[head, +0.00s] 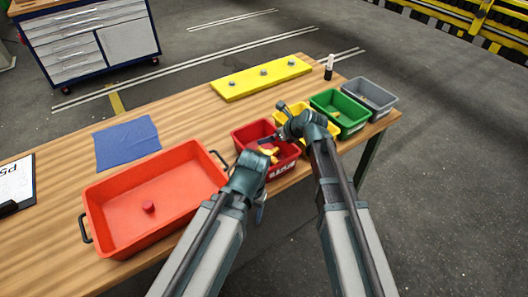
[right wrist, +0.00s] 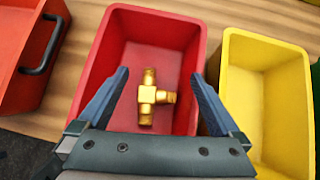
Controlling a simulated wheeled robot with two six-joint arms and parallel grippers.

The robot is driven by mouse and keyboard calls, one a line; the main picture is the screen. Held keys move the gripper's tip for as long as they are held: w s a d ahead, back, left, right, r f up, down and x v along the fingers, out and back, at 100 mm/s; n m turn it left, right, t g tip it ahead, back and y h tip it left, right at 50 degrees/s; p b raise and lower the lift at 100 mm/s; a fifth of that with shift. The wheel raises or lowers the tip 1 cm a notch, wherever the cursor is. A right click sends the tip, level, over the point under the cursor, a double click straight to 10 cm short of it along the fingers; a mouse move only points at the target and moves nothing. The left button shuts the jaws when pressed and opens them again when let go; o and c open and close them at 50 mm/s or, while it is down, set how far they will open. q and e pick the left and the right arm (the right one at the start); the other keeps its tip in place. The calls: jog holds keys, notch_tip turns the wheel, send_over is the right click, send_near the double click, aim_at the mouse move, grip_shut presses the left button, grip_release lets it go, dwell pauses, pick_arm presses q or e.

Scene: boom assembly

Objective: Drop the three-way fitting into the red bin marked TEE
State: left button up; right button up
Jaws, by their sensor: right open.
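The brass three-way fitting (right wrist: 152,97) lies inside the red bin (right wrist: 185,30), seen between my open fingers in the right wrist view; the fingers do not touch it. In the head view, a bit of yellow-gold (head: 268,151) shows in the red bin (head: 240,134), partly hidden by my arms. The lettering on the bin's front is too small to read. My right gripper (right wrist: 160,76) is open and empty above the red bin. In the head view my left gripper (head: 260,198) is by the bin's front left, its fingers mostly hidden.
A yellow bin (right wrist: 229,75), a green bin (head: 351,126) and a grey bin (head: 385,103) stand rightward. A large orange-red tray (head: 110,190) holds a small red piece (head: 148,207). A yellow board (head: 240,84), black bottle (head: 328,72) and blue cloth (head: 127,142) lie behind.

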jog(key=p+v, duration=0.9)
jog(key=v, duration=0.4)
jog(key=shift+r, duration=0.25)
jog(key=shift+s+d, duration=0.15)
jog(key=shift+s, duration=0.05)
jog(key=s+d+f+n+g+h, duration=0.3)
jog(key=s+d+n, duration=0.3)
jog(key=n, duration=0.8)
jog(key=s+d+f+n+g+h, duration=0.35)
jog(key=s+n, duration=0.55)
jog(key=n, duration=0.5)
jog(key=s+a+f+n+b, duration=0.2)
jog(key=s+a, duration=0.3)
jog(key=a, duration=0.6)
jog(key=shift+f+n+h+b, duration=0.4)
jog(key=shift+n+h, duration=0.05)
jog(key=shift+n, duration=0.15)
jog(key=shift+s+a, duration=0.1)
jog(key=shift+s, duration=0.05)
